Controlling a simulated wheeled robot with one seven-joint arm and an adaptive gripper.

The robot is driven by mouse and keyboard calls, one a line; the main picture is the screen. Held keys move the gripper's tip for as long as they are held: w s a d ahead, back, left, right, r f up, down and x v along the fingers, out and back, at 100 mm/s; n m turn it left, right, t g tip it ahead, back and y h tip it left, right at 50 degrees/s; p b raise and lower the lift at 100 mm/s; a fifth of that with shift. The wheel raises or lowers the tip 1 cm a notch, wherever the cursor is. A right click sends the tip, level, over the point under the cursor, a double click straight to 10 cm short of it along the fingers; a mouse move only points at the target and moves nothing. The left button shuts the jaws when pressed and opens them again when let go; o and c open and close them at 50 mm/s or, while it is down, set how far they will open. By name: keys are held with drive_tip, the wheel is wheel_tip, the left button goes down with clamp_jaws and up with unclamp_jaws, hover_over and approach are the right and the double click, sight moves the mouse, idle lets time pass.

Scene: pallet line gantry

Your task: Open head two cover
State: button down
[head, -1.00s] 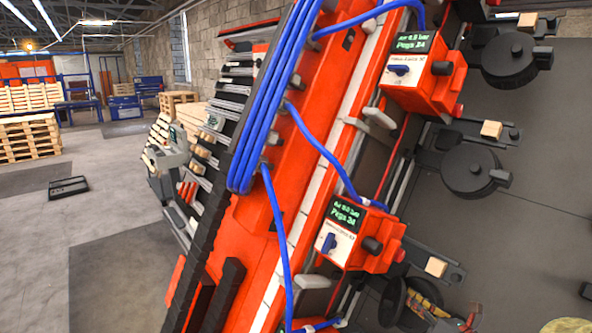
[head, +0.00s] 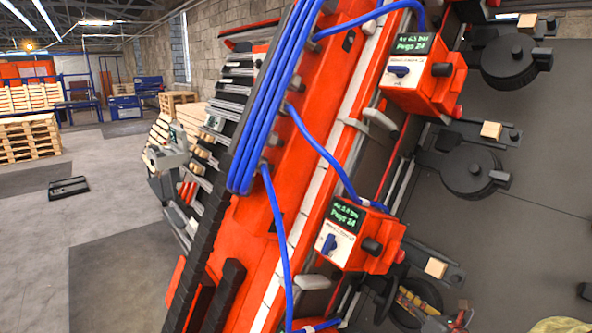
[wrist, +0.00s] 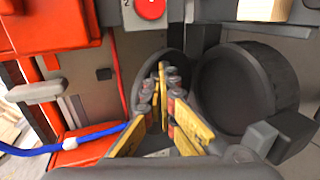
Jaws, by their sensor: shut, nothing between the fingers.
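In the wrist view a "2" stands beside a red button (wrist: 151,5) on a white plate. Below it, to the right, is a black round drum-shaped cover (wrist: 250,88), with a dark round rim (wrist: 176,64) to its left. My gripper (wrist: 163,72), with yellow fingers, is shut and empty in front of that rim, left of the drum. Whether it touches either is unclear. In the head view my gripper (head: 408,298) shows at the lower right among dark round parts. Much of this head is hidden by my gripper and the frame edge.
Two other heads have black round covers (head: 470,174) (head: 516,62). Red control boxes (head: 357,235) (head: 423,72) with blue knobs line the red gantry beam (head: 322,150). Blue hoses (head: 318,145) run along it. Pallets (head: 30,138) stand far left on open floor.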

sight(392, 293)
drive_tip(key=shift+w+a+r, duration=0.2)
drive_tip(key=shift+a, duration=0.5)
drive_tip(key=shift+w+a+r, duration=0.25)
drive_tip(key=shift+w+a, duration=0.3)
drive_tip(key=shift+a, duration=0.35)
drive_tip(key=shift+w+a+r, duration=0.15)
drive_tip(key=shift+w+a, duration=0.6)
drive_tip(key=shift+a, duration=0.2)
drive_tip(key=shift+w+a+b, duration=0.45)
drive_tip(key=shift+w+a, duration=0.15)
drive_tip(key=shift+w, duration=0.1)
drive_tip(key=p+v, duration=0.3)
drive_tip(key=v, duration=0.7)
drive_tip(key=shift+d, duration=0.25)
idle(1.2)
